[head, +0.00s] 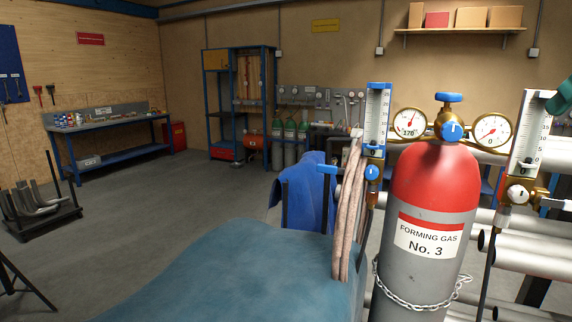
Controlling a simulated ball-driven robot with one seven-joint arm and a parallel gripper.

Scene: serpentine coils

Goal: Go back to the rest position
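My gripper is not in view, so I cannot see its fingers or anything in them. The nearest large thing is a gas cylinder (424,215) with a red shoulder and a label reading "FORMING GAS No. 3". It stands upright at the right, with a chain (415,304) around its lower part. A brass regulator with two round gauges (491,131) and blue knobs sits on its top. A dark green shape (562,98) is cut off at the right edge, and I cannot tell what it is.
Flow meters (376,112) flank the cylinder, and pale hoses (349,210) hang beside it. Metal pipes (520,258) lie at the right. A blue-green surface (245,275) fills the lower middle. A workbench (110,140) stands at the back left. Grey floor (150,205) is open at left centre.

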